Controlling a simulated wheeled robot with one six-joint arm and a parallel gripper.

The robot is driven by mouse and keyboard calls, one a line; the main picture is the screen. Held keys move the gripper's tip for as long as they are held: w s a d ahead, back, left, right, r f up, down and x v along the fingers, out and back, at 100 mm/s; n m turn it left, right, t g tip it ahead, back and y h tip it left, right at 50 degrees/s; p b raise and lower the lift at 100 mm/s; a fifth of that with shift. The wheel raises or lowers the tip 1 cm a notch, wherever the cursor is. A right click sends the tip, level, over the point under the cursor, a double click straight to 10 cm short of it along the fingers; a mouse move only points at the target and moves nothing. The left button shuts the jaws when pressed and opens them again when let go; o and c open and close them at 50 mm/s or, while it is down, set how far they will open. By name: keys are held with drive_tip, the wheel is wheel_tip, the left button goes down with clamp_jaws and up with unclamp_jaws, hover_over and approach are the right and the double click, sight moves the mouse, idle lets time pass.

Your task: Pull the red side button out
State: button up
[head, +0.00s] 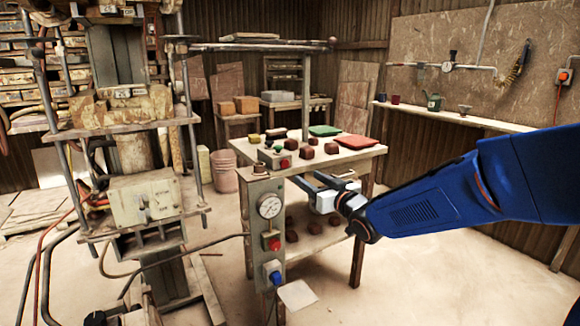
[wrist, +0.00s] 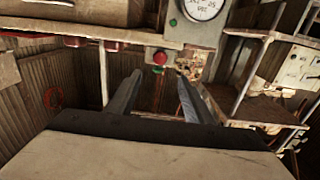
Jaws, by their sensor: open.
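A red button (head: 274,244) sits on a small box on the grey control panel (head: 264,222), below a round gauge (head: 269,207). In the wrist view a red button (wrist: 160,58) shows just beyond the fingertips, roughly centred between them, with a gauge (wrist: 205,5) above right; I cannot tell for sure it is the same button. My gripper (head: 308,182) is open and empty, right of the panel's upper part in the head view. In the wrist view its two fingers (wrist: 160,75) are spread apart. The remaining gap to the button is hard to judge.
A wooden table (head: 340,155) with brown blocks, a green tile (head: 324,130) and a red tile (head: 355,142) stands behind the panel. A small box with another red button (head: 285,163) is on it. A blue knob (head: 274,278) is lower on the panel. The press (head: 145,198) stands left.

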sight(285, 163)
drive_tip(key=x, duration=1.3)
drive_tip(key=shift+w+a, duration=0.2)
drive_tip(key=shift+w, duration=0.05)
drive_tip(key=shift+c, duration=0.2)
clamp_jaws()
drive_tip(key=shift+s+d+f, duration=0.1)
drive_tip(key=shift+s+d, duration=0.25)
drive_tip(key=shift+s, duration=0.25)
drive_tip(key=shift+o, duration=0.2)
unclamp_jaws()
drive_tip(key=shift+s+d, duration=0.1)
drive_tip(key=v, duration=1.7)
